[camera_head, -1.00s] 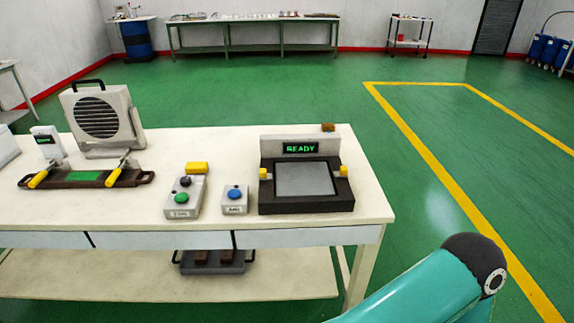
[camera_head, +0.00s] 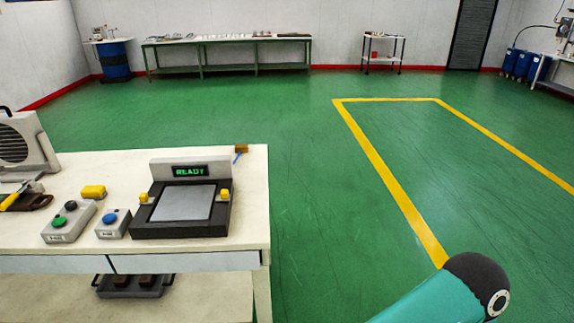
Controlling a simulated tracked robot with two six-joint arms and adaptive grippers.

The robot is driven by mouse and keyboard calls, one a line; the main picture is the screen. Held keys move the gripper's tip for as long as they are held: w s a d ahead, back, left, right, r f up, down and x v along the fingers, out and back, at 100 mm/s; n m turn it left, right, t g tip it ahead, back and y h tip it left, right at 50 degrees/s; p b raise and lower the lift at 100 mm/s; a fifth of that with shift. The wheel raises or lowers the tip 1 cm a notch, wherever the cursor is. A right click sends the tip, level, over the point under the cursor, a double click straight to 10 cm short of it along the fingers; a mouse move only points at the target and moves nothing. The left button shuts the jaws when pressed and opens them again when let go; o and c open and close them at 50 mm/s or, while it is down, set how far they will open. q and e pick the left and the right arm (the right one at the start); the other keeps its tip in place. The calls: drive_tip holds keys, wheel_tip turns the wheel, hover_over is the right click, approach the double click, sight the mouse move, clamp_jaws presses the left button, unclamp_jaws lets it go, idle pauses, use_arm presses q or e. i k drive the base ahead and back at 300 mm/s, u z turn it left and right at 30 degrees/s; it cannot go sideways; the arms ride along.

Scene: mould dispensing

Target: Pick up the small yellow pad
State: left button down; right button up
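The small yellow pad (camera_head: 93,191) lies on the white table (camera_head: 255,215), behind the grey box with a green and a black button (camera_head: 69,222). It is to the left of the dark device with a grey plate and a green READY display (camera_head: 182,205). Nothing touches it from above. Neither gripper shows in the head view. Only a teal link of my own arm shows at the bottom right, over the floor.
A small box with a blue button (camera_head: 113,223) stands between the grey box and the READY device. A brown-headed brush (camera_head: 241,150) is at the table's back right corner. A grey fan unit (camera_head: 22,145) is cut off at left. Green floor (camera_head: 310,200) right of the table is clear.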

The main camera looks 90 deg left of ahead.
sight(95, 192)
drive_tip(key=z, duration=0.55)
drive_tip(key=i, duration=0.25)
drive_tip(key=u, duration=2.1)
drive_tip(key=i, duration=0.2)
drive_tip(key=u, duration=2.15)
drive_tip(key=i, duration=0.2)
drive_tip(key=u, duration=0.9)
drive_tip(key=k, duration=0.5)
drive_tip(key=u, duration=0.5)
drive_tip(key=i, duration=1.5)
drive_tip(key=z, duration=0.45)
